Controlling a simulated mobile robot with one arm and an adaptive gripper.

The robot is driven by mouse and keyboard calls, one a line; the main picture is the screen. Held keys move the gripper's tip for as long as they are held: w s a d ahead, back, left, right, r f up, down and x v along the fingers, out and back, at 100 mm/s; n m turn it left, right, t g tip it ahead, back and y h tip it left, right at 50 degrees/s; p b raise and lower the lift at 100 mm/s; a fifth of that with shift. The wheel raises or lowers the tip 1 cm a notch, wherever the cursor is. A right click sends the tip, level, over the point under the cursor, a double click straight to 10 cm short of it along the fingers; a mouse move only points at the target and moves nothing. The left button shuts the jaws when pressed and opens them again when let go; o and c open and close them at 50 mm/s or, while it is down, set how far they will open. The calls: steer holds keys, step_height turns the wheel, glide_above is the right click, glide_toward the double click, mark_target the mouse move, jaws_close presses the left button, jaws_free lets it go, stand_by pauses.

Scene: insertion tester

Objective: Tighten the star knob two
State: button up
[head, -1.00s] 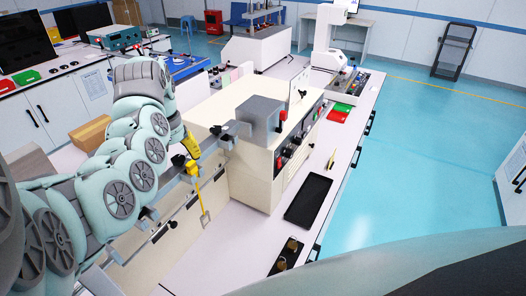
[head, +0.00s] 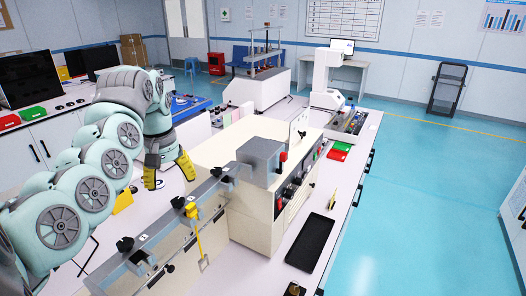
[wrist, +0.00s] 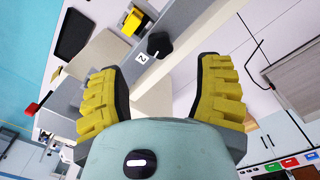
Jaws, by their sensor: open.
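Star knob two is the black knob (head: 178,203) on the grey metal rail (head: 150,240), beside a yellow piece (head: 192,209). In the wrist view the black star knob (wrist: 160,45) has a white label (wrist: 142,57) next to it that looks like a sideways 2. My gripper (head: 170,182) has yellow ribbed fingers. It hangs behind the rail, up and left of the knob in the head view. In the wrist view my gripper (wrist: 160,66) is wide open and empty. The knob lies beyond the fingertips, roughly between them, with no visible contact.
Other black knobs stand on the rail, at its near end (head: 125,245) and far end (head: 216,172). A grey box (head: 261,160) on the cream machine (head: 250,215) stands right of the rail. A black tray (head: 310,242) lies on the bench.

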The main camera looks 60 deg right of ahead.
mark_target(175, 200)
steer(key=shift+w+a+r, duration=0.1)
steer(key=shift+a+r, duration=0.05)
steer(key=shift+r, duration=2.7)
